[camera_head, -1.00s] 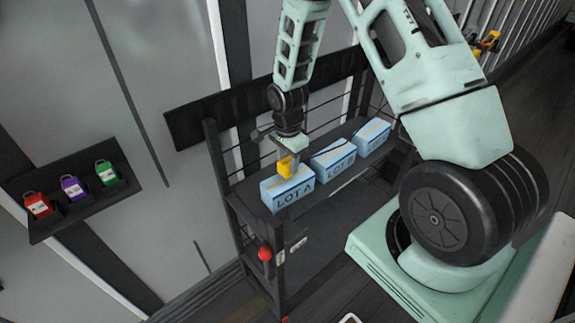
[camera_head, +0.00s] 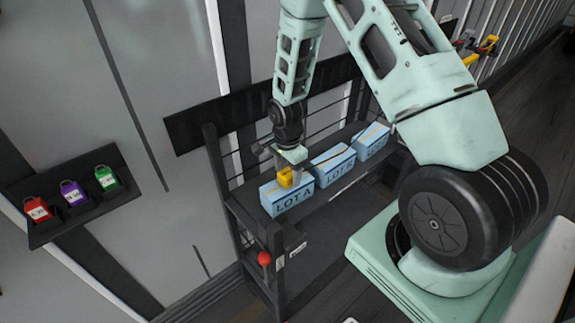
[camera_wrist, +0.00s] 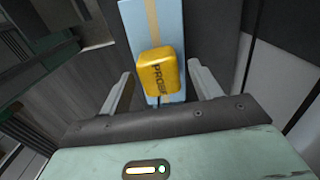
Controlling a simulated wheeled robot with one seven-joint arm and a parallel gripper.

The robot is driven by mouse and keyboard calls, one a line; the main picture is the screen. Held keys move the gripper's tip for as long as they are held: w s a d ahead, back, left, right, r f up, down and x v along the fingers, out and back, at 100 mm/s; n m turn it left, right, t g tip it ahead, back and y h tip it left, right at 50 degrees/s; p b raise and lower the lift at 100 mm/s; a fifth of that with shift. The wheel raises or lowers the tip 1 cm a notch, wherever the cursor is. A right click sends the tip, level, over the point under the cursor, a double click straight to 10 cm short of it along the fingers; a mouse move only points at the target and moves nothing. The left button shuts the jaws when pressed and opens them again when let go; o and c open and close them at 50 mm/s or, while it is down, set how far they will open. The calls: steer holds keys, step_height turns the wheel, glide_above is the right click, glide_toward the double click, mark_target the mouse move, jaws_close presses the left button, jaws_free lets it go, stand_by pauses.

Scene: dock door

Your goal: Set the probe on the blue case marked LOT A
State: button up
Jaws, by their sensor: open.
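The yellow probe (camera_head: 285,178) sits on top of the nearest blue case (camera_head: 287,197), which is marked LOT A. In the wrist view the probe (camera_wrist: 161,74), lettered PROBE, lies on the case's blue top (camera_wrist: 172,22) with its tan stripe. My gripper (camera_head: 288,168) is just above the case. In the wrist view its two fingers (camera_wrist: 162,82) stand apart on either side of the probe, with gaps between them and it. The underside of the probe is hidden.
Two more blue cases (camera_head: 332,165) (camera_head: 371,141) stand in a row on the same dark shelf rack (camera_head: 232,192). A red knob (camera_head: 264,258) is on the rack's front post. A wall shelf (camera_head: 125,190) at left holds red, purple and green padlocks.

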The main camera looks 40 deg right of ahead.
mark_target(287, 172)
step_height(287, 172, up, 12)
steer(key=f+b, duration=0.1)
steer(key=b, duration=0.1)
steer(key=s+a+r+n, duration=0.4)
steer(key=a+n, duration=0.1)
steer(key=a, duration=0.3)
steer(key=s+a+r+n, duration=0.4)
steer(key=a+n, duration=0.2)
steer(key=a, duration=0.2)
steer(key=s+a+r+n, duration=0.2)
steer(key=s+a+n, duration=0.2)
steer(key=s+n, duration=0.3)
steer(key=s+a+r+n, duration=0.1)
steer(key=s+a+n, duration=0.3)
steer(key=s+n, duration=0.3)
steer(key=shift+s+a+r+y, duration=0.15)
steer(key=shift+s+r+y, duration=0.2)
steer(key=shift+s, duration=0.85)
steer(key=shift+c, duration=0.2)
